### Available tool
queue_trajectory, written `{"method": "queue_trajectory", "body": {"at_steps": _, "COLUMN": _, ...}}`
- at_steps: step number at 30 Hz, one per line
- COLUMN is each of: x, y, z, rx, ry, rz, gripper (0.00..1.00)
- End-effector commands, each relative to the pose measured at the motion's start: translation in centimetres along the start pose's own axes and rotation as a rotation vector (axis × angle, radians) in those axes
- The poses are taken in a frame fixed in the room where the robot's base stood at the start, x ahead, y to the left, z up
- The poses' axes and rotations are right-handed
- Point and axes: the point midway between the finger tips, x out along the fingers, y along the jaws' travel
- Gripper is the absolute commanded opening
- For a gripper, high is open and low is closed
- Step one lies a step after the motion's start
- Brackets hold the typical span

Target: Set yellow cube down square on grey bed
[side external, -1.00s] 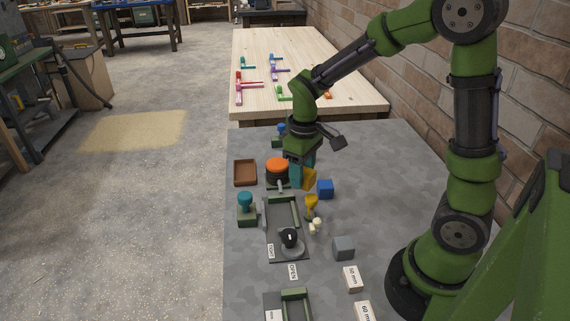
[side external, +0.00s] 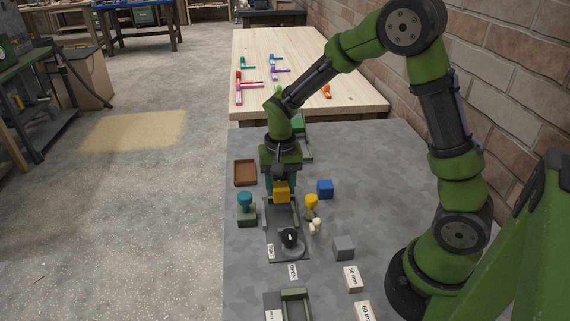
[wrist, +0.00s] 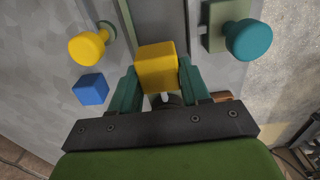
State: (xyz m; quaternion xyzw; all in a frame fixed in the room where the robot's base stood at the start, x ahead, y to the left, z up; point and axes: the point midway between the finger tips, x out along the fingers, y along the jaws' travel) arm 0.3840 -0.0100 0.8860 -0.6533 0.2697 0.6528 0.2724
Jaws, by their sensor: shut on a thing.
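My gripper (wrist: 157,76) is shut on the yellow cube (wrist: 157,66), one teal finger on each side of it. In the side external view the yellow cube (side external: 282,191) hangs below my gripper (side external: 281,184) at the far end of the grey bed (side external: 279,217). The bed also shows in the wrist view (wrist: 158,22), running away beyond the cube. The cube looks roughly in line with the bed. I cannot tell whether it touches the bed, and its underside is hidden.
A teal-knobbed stamp (side external: 246,208) stands left of the bed. A yellow-knobbed piece (side external: 311,205) and a blue cube (side external: 325,188) are right of it. A black knob (side external: 290,237) stands at the near end. A grey cube (side external: 343,247) and a brown tray (side external: 245,172) lie farther out.

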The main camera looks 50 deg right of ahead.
Motion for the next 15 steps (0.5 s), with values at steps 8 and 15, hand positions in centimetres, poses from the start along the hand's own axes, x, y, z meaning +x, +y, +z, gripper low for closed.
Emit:
{"method": "queue_trajectory", "body": {"at_steps": 8, "x": 3.5, "y": 0.1, "z": 0.0, "rx": -0.002, "ry": -0.001, "rz": 0.001, "gripper": 0.13}}
{"method": "queue_trajectory", "body": {"at_steps": 15, "x": 3.8, "y": 0.0, "z": 0.0, "rx": -0.001, "ry": 0.0, "rz": 0.0, "gripper": 0.13}}
